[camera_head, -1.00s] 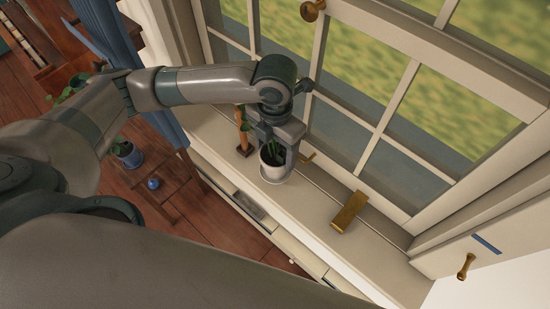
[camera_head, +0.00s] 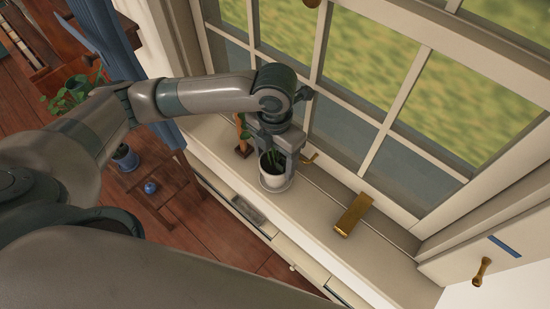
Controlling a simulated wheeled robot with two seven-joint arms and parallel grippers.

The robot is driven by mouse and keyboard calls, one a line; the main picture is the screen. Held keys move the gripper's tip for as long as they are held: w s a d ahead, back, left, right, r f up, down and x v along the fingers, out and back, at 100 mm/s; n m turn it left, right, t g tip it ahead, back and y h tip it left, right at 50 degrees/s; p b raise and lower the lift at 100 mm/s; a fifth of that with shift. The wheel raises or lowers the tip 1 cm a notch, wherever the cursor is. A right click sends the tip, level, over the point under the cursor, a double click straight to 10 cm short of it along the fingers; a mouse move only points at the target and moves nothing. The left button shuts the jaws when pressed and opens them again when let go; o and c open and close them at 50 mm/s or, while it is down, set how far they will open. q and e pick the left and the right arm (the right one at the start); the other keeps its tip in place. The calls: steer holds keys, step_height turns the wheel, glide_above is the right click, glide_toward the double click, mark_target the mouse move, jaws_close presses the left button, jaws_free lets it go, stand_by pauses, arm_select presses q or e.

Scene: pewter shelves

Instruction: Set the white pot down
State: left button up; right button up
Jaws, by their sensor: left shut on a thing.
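The white pot (camera_head: 273,183) holds a green plant and is upright at the window sill (camera_head: 310,205). My left gripper (camera_head: 274,168) comes from above and is shut on the white pot, with a finger on either side of it. The pot's base appears at or very near the sill surface; I cannot tell whether it touches. My right gripper is not in view.
A wooden figure-like object (camera_head: 242,138) stands on the sill just left of the pot. A brass block (camera_head: 353,214) lies on the sill to the right, with bare sill between. The window (camera_head: 370,90) rises close behind.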

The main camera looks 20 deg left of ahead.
mark_target(275, 164)
arm_select(q)
steer(key=o, duration=2.1)
steer(key=shift+f, duration=0.1)
step_height(275, 164, up, 8)
steer(key=p, duration=0.7)
steer(key=shift+f, duration=0.1)
